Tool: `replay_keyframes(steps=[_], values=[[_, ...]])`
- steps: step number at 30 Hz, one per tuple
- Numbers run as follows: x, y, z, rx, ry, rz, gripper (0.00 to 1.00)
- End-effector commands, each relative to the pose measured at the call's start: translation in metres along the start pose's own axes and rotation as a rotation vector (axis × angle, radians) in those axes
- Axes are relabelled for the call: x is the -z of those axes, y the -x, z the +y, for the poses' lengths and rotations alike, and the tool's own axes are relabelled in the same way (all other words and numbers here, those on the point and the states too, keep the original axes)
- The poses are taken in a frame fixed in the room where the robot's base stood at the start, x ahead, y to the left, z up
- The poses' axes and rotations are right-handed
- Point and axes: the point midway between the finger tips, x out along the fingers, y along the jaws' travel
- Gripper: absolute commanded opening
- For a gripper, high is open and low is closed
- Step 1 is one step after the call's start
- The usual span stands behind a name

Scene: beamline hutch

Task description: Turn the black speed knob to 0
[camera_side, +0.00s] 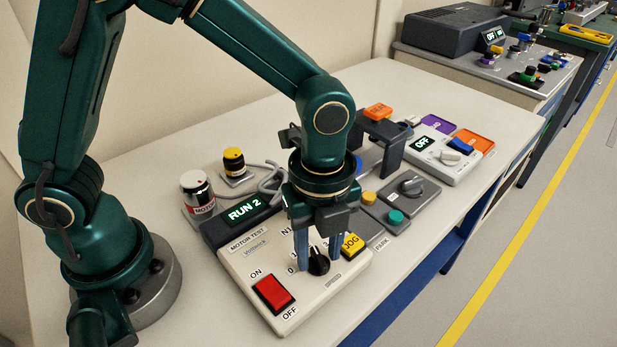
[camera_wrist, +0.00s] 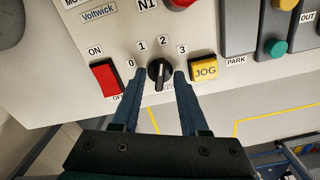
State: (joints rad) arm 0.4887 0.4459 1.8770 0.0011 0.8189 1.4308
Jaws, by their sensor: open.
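The black speed knob (camera_side: 318,261) sits on the sloped light panel marked MOTOR TEST (camera_side: 245,268). In the wrist view the knob (camera_wrist: 160,74) has a pale pointer line that points up, near the 2 on the scale 0, 1, 2, 3. The display (camera_side: 244,210) reads RUN 2. My gripper (camera_side: 318,268) points down over the panel with its two blue fingers apart. In the wrist view my gripper (camera_wrist: 160,72) has one fingertip on each side of the knob. I cannot tell whether they touch it.
A red ON/OFF switch (camera_side: 274,293) is left of the knob, and a yellow JOG button (camera_side: 352,245) is close on its right. A grey PARK panel (camera_side: 384,228) with a teal button (camera_side: 396,216) stands beyond. The front strip of the table is clear.

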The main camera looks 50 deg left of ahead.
Motion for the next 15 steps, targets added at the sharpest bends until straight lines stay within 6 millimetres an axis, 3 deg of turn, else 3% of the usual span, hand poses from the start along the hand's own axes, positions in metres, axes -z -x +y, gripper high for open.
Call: replay_keyframes(steps=[6, 9, 10, 15], values=[[-0.0001, -0.0003, -0.0002, 0.001, 0.0, 0.0, 0.44], [-0.0001, -0.0002, -0.0002, 0.001, 0.001, 0.0, 0.06], [-0.0001, -0.0001, -0.0002, 0.001, 0.001, 0.0, 0.0], [-0.0001, 0.0, -0.0002, 0.001, 0.001, 0.0, 0.0]])
